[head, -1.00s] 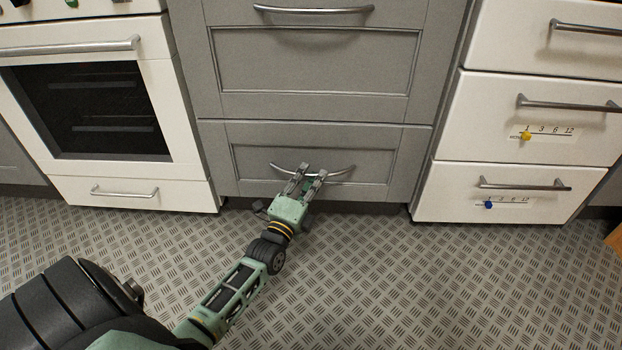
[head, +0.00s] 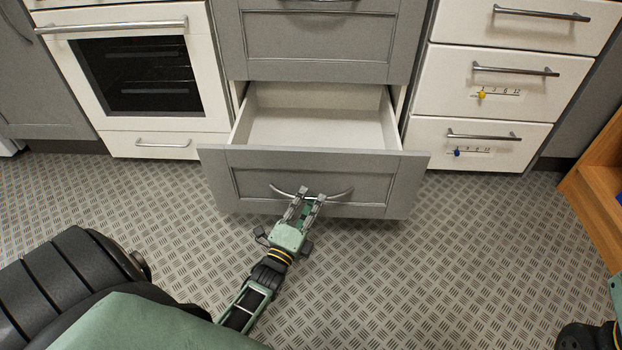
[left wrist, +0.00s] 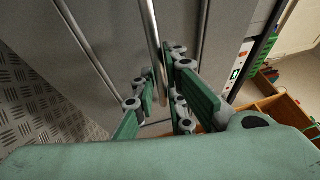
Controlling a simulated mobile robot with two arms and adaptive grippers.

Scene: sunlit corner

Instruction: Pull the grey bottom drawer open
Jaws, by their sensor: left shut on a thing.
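The grey bottom drawer (head: 375,180) stands well out from its cabinet in the head view. Its pale inside shows and looks empty. A curved metal handle (head: 340,194) sits on its front; the handle also shows as a bar in the left wrist view (left wrist: 150,30). My left gripper (head: 308,198) is shut on this handle, with one finger on each side of the bar. In the left wrist view, the green and grey fingers (left wrist: 162,82) flank the bar. My right gripper is out of view.
A white oven (head: 135,70) stands left of the grey cabinet (head: 320,40). White drawers (head: 490,95) with yellow and blue sliders stand to the right, shut. A wooden shelf unit (head: 592,195) is at the far right. Patterned floor (head: 400,285) is clear in front.

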